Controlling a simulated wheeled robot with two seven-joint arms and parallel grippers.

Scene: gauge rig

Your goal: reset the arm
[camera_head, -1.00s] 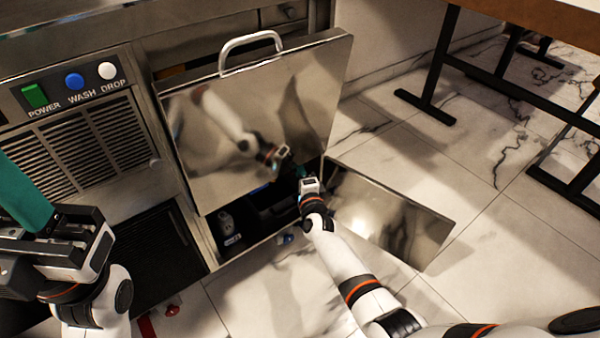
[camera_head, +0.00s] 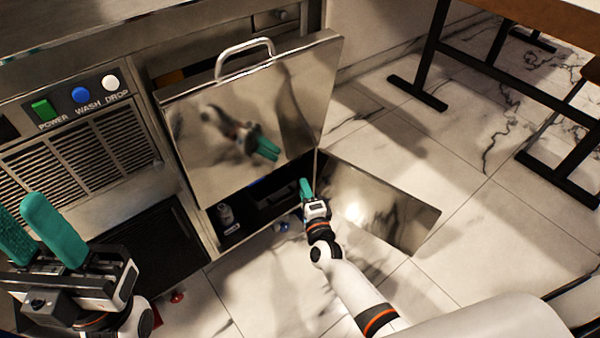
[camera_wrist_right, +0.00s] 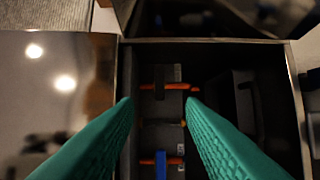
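My right gripper (camera_head: 306,188) is at the mouth of the low cabinet opening, beside the hinged metal door. In the right wrist view its two teal fingers (camera_wrist_right: 159,102) are spread apart with nothing gripped between them. Beyond them lies a dark compartment holding a grey block (camera_wrist_right: 160,105) with orange bars and a blue piece (camera_wrist_right: 161,165). My left gripper (camera_head: 18,212) is at the lower left in the head view, in front of the machine, with its two teal fingers apart and nothing visible between them.
A raised metal panel with a handle (camera_head: 245,48) stands above the opening. A low metal door (camera_head: 385,205) is swung out over the floor. Green, blue and white buttons (camera_head: 79,95) are on the left. Table legs (camera_head: 432,55) stand at right; marble floor between is clear.

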